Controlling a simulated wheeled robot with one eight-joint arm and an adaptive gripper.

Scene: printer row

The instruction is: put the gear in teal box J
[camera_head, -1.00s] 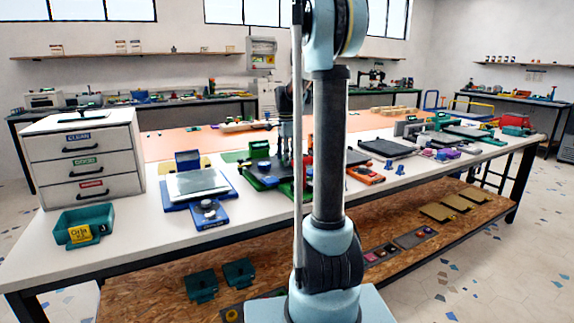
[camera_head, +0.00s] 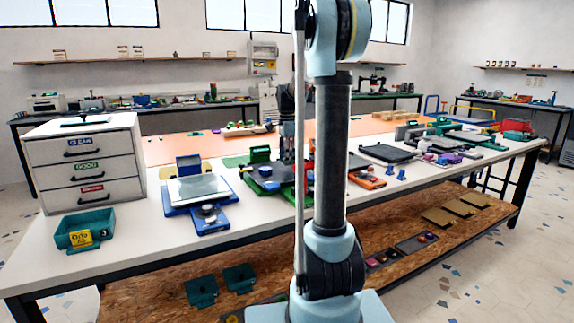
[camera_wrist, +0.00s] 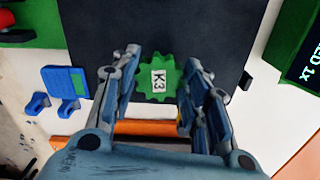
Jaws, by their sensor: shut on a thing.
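The gear is a green toothed disc marked K3 (camera_wrist: 158,78), seen between my fingers in the wrist view. My gripper (camera_wrist: 157,68) is shut on it, one finger on each side, over a dark flat surface (camera_wrist: 215,30). In the head view my arm partly hides the gripper, and I cannot make out the gear. A teal box (camera_head: 72,222) with a yellow label stands at the table's front left. Two more teal boxes, a left one (camera_head: 201,290) and a right one (camera_head: 239,277), are on the lower shelf. I cannot read a J on any of them.
A white drawer unit (camera_head: 125,150) stands behind the front-left teal box. A blue-based device with a pale plate (camera_head: 197,188) is right of that box. Printers and small parts crowd the middle and right of the white table (camera_head: 130,243). Some bare tabletop shows along the front edge.

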